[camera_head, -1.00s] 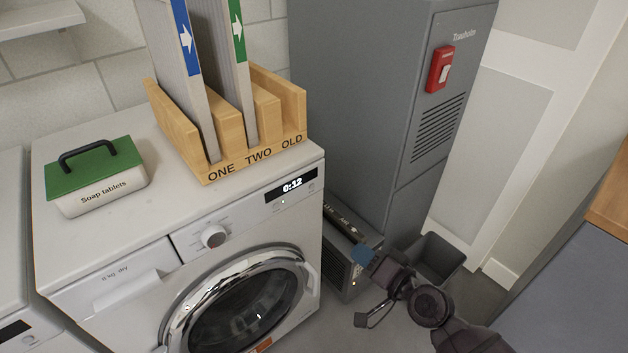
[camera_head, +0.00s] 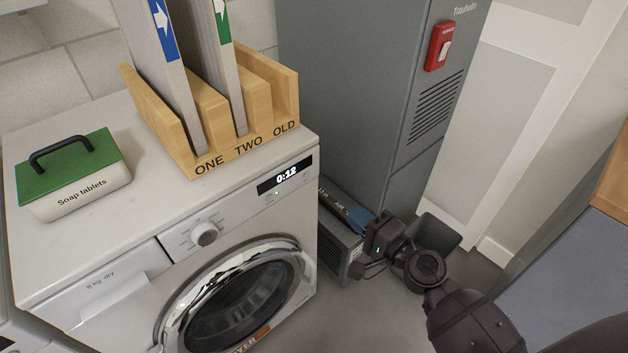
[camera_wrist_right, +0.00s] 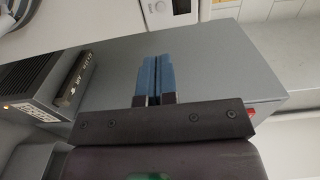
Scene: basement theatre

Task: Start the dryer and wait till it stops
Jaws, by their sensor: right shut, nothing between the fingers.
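The dryer (camera_head: 130,235) is the white machine at the left of the head view. Its round glass door (camera_head: 240,310) is shut. Its display (camera_head: 285,178) reads 0:12, and a small light glows below it. A round knob (camera_head: 204,234) sits on its front panel. My right gripper (camera_head: 358,217) has blue fingertips and is to the right of the dryer, apart from it, in front of the grey cabinet. In the right wrist view its blue fingers (camera_wrist_right: 155,78) are together and empty. My left gripper is not in view.
A wooden rack (camera_head: 246,146) marked ONE, TWO, OLD and a soap tablets box (camera_head: 85,190) stand on the dryer. A tall grey cabinet (camera_head: 340,90) with a red switch (camera_head: 439,46) stands to the right. A low grey unit (camera_head: 335,245) and a dark bin (camera_head: 440,232) are below.

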